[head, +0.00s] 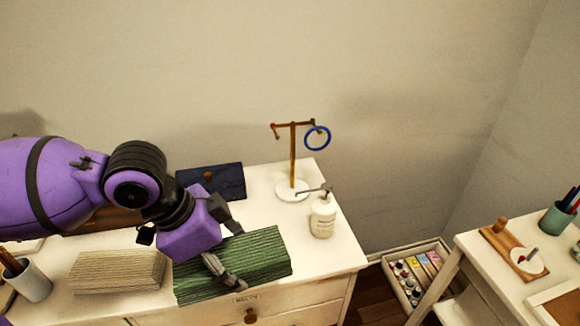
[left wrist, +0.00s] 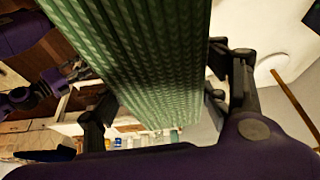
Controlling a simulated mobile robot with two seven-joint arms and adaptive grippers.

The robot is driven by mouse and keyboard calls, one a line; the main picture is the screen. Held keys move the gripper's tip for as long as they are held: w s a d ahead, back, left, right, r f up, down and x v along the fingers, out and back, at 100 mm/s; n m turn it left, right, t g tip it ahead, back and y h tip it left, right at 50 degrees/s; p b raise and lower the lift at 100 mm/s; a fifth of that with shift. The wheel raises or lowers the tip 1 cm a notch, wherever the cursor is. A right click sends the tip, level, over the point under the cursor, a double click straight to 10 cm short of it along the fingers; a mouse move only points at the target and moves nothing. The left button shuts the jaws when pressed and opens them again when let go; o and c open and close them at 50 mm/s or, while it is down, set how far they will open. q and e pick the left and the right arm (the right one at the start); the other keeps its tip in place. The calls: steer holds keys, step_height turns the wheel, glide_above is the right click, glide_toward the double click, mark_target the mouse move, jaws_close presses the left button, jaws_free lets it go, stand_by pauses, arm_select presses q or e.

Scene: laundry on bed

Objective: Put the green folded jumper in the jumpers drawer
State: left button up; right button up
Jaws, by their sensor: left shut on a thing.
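The green folded jumper (head: 255,255) is a ribbed, flat bundle at the front right of the white dresser top (head: 330,250). My left gripper (head: 222,245) is shut on it, with one finger on its near side and one on its far side. In the left wrist view the jumper (left wrist: 140,60) fills the space between the fingers. I cannot tell if it touches the top or is held just above it. A drawer front (head: 285,308) with a small label and round knob shows below; the label is unreadable. Parts of my right arm show small in the left wrist view.
A beige folded garment (head: 118,272) lies left of the jumper, and a dark blue one (head: 215,182) behind. A white pump bottle (head: 323,217) and a stand with a blue ring (head: 291,160) are close on the right. A cup (head: 30,282) stands at left.

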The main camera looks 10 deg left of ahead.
arm_select(q)
steer(key=shift+s+a+f+n, duration=0.1)
steer(key=shift+a+f+n, duration=0.05)
steer(key=shift+a+n, duration=0.3)
steer(key=a+n, duration=0.2)
steer(key=a+f+n+t+y, duration=0.1)
steer(key=shift+w, duration=0.4)
steer(key=w+d+r+n+y+p, duration=0.1)
steer(key=w+d+r+n, duration=0.1)
steer(key=w+r+n, duration=0.1)
steer(key=w+d+r+n+t+y+p, duration=0.1)
steer(key=w+d+r+n, duration=0.2)
steer(key=w+n, duration=0.2)
steer(key=shift+w+d+y, duration=0.3)
steer(key=shift+w+y, duration=0.1)
steer(key=shift+w, duration=0.45)
arm_select(e)
steer(key=shift+w+a+r, duration=0.15)
steer(key=shift+w+r, duration=0.05)
steer(key=shift+r, duration=0.8)
steer(key=shift+c, duration=0.5)
